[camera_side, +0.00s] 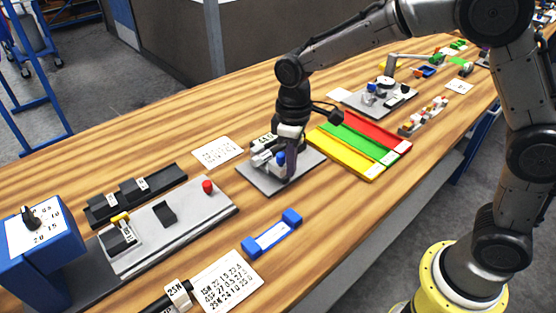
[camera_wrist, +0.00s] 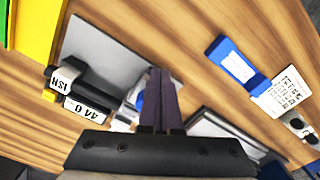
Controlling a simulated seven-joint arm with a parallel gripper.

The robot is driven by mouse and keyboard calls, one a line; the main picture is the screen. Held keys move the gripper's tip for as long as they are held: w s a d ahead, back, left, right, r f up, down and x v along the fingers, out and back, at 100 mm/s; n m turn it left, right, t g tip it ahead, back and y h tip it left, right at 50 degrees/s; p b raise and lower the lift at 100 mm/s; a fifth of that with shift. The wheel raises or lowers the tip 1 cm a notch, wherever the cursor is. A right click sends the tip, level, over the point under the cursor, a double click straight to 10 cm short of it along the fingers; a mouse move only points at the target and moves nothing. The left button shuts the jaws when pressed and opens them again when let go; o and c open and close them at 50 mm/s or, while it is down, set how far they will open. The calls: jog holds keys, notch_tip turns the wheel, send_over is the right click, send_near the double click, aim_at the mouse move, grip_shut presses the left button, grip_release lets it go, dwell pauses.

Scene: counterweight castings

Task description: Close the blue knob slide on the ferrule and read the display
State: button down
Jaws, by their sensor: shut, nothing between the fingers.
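The fixture with the blue knob stands on a grey plate (camera_side: 268,187) in mid-table. The blue knob (camera_side: 279,158) is partly covered by my gripper; a sliver of the knob (camera_wrist: 139,102) shows left of the fingers in the wrist view. My gripper (camera_side: 291,176) points down at the fixture, fingers shut together and empty, right beside the knob. Whether they touch it I cannot tell. In the wrist view the fingers (camera_wrist: 161,72) cover part of the fixture. A white panel with dark characters (camera_wrist: 84,108) may be the display; I cannot read it surely. The ferrule is not distinguishable.
Yellow, green and red trays (camera_side: 358,145) lie close right of the plate. A blue-ended gauge (camera_side: 272,232) lies in front. A long fixture with a red knob (camera_side: 207,187) stands at left. Bare wood lies between the plate and the gauge.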

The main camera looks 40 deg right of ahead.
aim_at(282, 155)
jog(key=shift+w, duration=1.45)
dwell(0.8)
jog(key=shift+s+r, duration=0.1)
jog(key=shift+s, duration=0.05)
dwell(0.5)
jog(key=shift+r, duration=3.45)
